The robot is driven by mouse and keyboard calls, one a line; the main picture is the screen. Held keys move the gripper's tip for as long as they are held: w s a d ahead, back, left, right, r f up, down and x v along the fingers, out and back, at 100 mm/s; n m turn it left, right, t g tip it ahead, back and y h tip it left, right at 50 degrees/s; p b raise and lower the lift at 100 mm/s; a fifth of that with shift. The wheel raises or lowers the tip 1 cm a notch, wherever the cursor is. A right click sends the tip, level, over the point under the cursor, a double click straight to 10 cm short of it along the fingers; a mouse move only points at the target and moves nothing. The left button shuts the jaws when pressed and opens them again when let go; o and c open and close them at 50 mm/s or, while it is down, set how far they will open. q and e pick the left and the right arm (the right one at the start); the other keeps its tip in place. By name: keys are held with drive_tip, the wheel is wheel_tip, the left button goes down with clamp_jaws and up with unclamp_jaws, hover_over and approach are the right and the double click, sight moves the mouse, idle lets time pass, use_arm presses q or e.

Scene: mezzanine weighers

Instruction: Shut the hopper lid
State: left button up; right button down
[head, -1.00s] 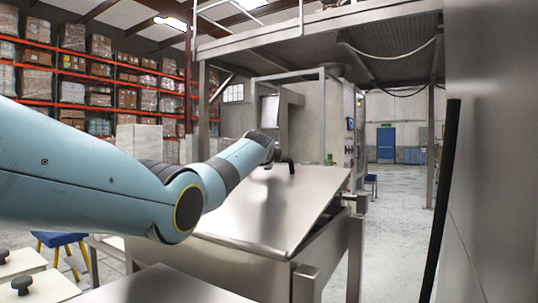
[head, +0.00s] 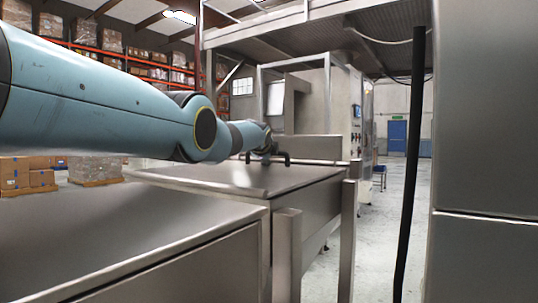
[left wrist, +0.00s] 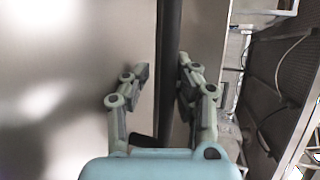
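The hopper lid (head: 225,180) is a flat brushed-steel panel in the head view. It lies nearly level over the steel hopper (head: 312,205); I cannot tell whether a small gap is left at its rim. A black bar handle (head: 281,157) stands on the lid. My left gripper (head: 264,152) is at the handle, partly hidden by its own wrist. In the left wrist view, the fingers of my left gripper (left wrist: 162,78) are apart, one each side of the dark handle bar (left wrist: 169,40), with a gap visible on the left. My right gripper is not in view.
Another steel cabinet top (head: 130,225) fills the lower left. Steel posts (head: 347,240) stand at the hopper's front right. A black upright bar (head: 409,170) and a large steel panel (head: 485,130) close off the right.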

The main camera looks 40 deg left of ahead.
use_arm(q)
drive_tip(key=shift+o, duration=0.5)
drive_tip(key=shift+s+f, duration=0.1)
drive_tip(key=shift+f, duration=0.2)
wheel_tip(320, 180, up, 11)
drive_tip(key=shift+f, duration=0.25)
